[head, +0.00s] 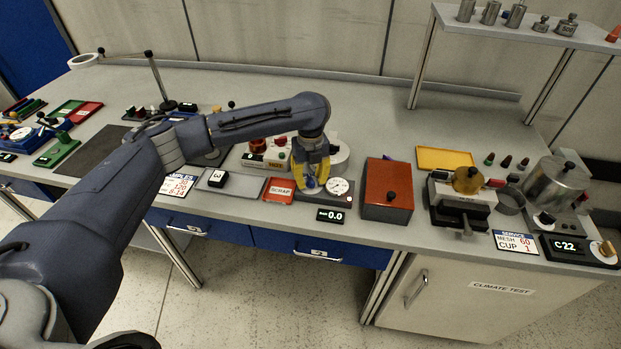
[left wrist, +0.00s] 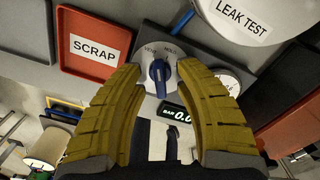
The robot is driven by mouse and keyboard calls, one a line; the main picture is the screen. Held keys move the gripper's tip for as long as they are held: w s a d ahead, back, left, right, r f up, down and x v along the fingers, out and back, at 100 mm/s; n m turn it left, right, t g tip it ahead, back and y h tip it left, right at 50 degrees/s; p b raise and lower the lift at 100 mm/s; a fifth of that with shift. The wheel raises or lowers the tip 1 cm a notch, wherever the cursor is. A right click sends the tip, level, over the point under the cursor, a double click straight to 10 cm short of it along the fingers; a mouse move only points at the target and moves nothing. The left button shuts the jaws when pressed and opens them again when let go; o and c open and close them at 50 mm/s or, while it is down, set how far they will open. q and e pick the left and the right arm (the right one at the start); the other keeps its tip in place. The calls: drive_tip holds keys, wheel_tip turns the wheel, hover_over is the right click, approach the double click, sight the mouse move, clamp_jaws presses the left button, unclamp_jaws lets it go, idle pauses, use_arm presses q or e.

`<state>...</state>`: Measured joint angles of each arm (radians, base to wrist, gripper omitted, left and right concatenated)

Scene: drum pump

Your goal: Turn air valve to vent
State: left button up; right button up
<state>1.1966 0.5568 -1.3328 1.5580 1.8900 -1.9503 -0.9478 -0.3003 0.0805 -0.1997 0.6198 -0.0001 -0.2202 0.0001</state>
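The air valve is a blue knob (left wrist: 158,72) on a pale round plate, set on a dark grey base (left wrist: 205,58). The knob's handle stands roughly upright in the left wrist view. My left gripper (head: 311,180) is over the valve in the head view. Its yellow fingers (left wrist: 160,66) are open, one on each side of the knob, with gaps showing. In the head view the gripper mostly covers the knob. My right gripper is not in view.
A round gauge (head: 339,187) and a display reading 0.0 (head: 330,215) are beside the valve. A red SCRAP tray (head: 279,190) lies to the left, and an orange-topped box (head: 388,185) stands to the right. A white LEAK TEST part (left wrist: 245,20) is close behind.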

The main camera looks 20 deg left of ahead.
sight(310, 178)
use_arm(q)
drive_tip(key=shift+c, duration=0.2)
clamp_jaws()
drive_tip(key=shift+n, duration=1.7)
drive_tip(key=shift+o, duration=0.2)
unclamp_jaws()
wheel_tip(310, 178, up, 12)
